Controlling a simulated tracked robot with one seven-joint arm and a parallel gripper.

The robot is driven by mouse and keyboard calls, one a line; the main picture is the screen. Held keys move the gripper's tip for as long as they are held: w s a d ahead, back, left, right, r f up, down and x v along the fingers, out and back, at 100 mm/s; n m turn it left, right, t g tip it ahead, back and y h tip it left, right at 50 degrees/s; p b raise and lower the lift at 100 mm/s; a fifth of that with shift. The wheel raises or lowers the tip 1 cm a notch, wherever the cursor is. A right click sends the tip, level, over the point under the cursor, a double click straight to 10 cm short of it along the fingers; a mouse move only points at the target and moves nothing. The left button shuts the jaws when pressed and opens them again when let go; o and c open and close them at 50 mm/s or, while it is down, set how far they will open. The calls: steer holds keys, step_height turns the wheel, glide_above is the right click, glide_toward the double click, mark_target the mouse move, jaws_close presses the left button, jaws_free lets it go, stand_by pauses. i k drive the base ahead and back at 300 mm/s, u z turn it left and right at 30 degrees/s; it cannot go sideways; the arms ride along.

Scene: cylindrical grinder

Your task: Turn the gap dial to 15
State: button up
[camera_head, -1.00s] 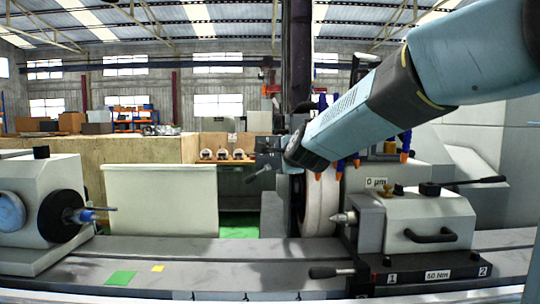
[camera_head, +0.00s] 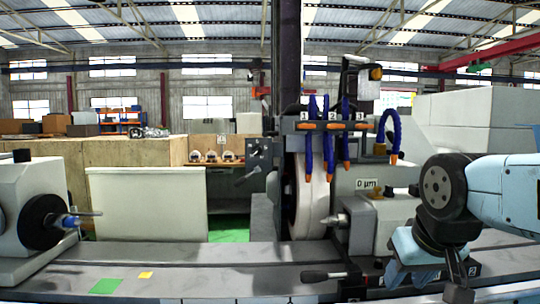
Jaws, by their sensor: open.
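I cannot make out a numbered gap dial. A small sign reading "0 µm" (camera_head: 367,184) stands on the right of the grinder, with a small brass-coloured knob (camera_head: 376,194) just below it. My gripper (camera_head: 426,284) is at the lower right, pointing down, with its jaws apart and nothing seen between them. It is in front of the tailstock (camera_head: 372,232) and hides much of its right part. The gripper is to the right of and below the sign, apart from it in the picture.
The grinding wheel (camera_head: 312,195) stands mid-picture, with blue coolant hoses (camera_head: 327,140) numbered 1 to 3 above it. A black lever (camera_head: 323,276) juts out in front of the tailstock. The workhead (camera_head: 25,205) is at left. The table between them (camera_head: 200,262) is largely clear.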

mark_target(258, 150)
steer(key=u, duration=1.2)
steer(key=i, duration=0.1)
steer(key=z, duration=2.65)
steer(key=k, duration=0.95)
steer(key=u, duration=1.6)
steer(key=i, duration=1)
steer(key=z, duration=0.05)
